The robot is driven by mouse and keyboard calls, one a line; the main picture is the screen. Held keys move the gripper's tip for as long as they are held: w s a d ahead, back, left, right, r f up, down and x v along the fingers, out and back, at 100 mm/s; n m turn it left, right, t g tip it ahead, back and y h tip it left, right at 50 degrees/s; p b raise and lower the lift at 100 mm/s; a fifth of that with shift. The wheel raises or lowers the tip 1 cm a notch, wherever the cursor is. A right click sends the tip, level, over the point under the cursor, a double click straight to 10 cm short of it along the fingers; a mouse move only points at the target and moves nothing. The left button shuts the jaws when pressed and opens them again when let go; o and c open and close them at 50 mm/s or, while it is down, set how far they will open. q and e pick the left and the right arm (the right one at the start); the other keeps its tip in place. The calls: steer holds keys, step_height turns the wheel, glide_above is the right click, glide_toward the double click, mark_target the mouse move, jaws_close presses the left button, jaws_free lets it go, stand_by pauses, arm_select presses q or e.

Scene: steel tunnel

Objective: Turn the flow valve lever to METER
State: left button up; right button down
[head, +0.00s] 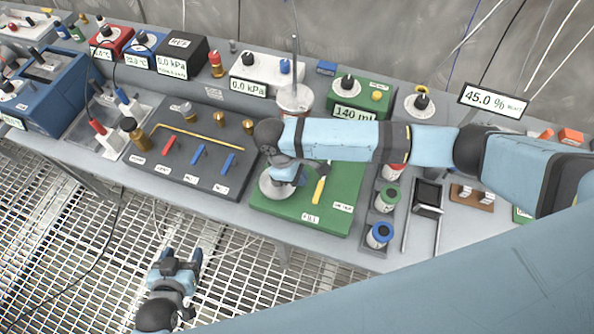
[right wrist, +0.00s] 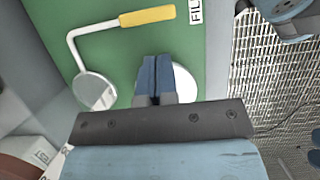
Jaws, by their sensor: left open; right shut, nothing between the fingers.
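The flow valve lever has a yellow handle (head: 320,190) on a green panel (head: 340,225). In the head view the handle points toward the front label, which reads FILL (head: 310,218). A second label (head: 343,206), too small to read surely, lies to its right. In the right wrist view the yellow handle (right wrist: 147,16) ends beside FILL (right wrist: 195,11), and its pale bent arm runs to a round hub (right wrist: 95,91). My right gripper (right wrist: 155,72) is shut and empty over the panel, apart from the handle. My left gripper (head: 182,262) is open and empty over the grating.
A pale round disc (head: 272,188) lies below my right gripper. A dark panel (head: 190,155) with red and blue levers is to the left. Blue-capped (head: 380,234) and green-capped (head: 388,198) containers stand right of the green panel. A 45.0 % display (head: 492,100) is behind my right arm.

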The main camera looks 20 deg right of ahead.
mark_target(318, 194)
steer(key=x, duration=0.6)
steer(key=shift+p, duration=0.35)
steer(key=shift+w, duration=0.15)
